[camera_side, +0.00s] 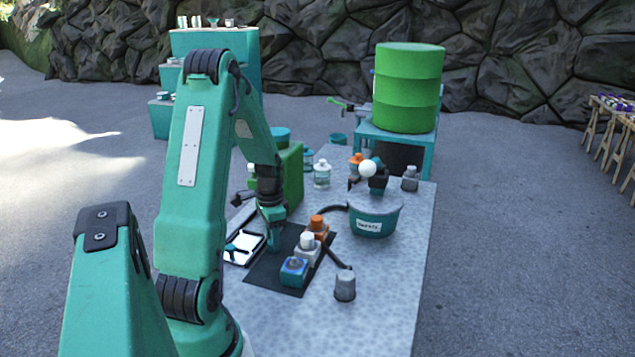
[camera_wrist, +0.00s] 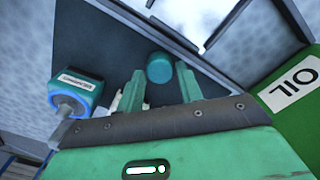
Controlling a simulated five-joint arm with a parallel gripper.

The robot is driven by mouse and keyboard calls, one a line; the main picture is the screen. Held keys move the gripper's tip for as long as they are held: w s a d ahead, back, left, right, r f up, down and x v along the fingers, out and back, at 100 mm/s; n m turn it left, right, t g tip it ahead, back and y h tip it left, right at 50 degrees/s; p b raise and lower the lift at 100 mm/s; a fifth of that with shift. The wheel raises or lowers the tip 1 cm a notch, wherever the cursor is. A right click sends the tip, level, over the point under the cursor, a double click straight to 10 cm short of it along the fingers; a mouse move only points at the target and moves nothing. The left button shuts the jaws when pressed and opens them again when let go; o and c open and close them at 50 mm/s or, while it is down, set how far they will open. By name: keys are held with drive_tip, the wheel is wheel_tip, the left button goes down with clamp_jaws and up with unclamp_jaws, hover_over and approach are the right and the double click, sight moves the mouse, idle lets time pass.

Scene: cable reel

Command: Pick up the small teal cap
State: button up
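The small teal cap (camera_wrist: 160,68) is a short round piece on the dark mat (camera_wrist: 120,30) in the wrist view. It lies between and slightly beyond the tips of my gripper (camera_wrist: 158,80), whose two green fingers are apart with a gap between them. I see no clear contact between the cap and either finger. In the side view my gripper (camera_side: 274,232) points down over the dark mat (camera_side: 262,272). I cannot make out the cap there; the gripper likely hides it.
A teal block with a blue top (camera_side: 293,270), a white-topped block (camera_side: 307,250) and an orange-topped block (camera_side: 318,230) stand right of the gripper. A white tablet (camera_side: 242,248) lies left. A green OIL container (camera_side: 291,175) stands behind. A teal tub (camera_side: 375,218) is farther right.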

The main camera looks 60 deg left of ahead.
drive_tip(key=shift+f, duration=0.5)
drive_tip(key=shift+c, duration=0.3)
drive_tip(key=c, duration=0.5)
drive_tip(key=shift+r, duration=0.15)
drive_tip(key=shift+r, duration=0.75)
drive_tip(key=r, duration=0.2)
drive_tip(key=d+r, duration=0.1)
drive_tip(key=shift+w, duration=0.25)
drive_tip(key=w+d+r, duration=0.1)
drive_tip(key=d+r, duration=0.1)
drive_tip(key=d, duration=0.1)
drive_tip(key=w+d+r, duration=0.1)
drive_tip(key=d+r, duration=0.1)
drive_tip(key=d, duration=0.1)
drive_tip(key=w+d+r, duration=0.2)
drive_tip(key=d, duration=0.2)
drive_tip(key=shift+r, duration=0.15)
drive_tip(key=shift+a+r, duration=0.1)
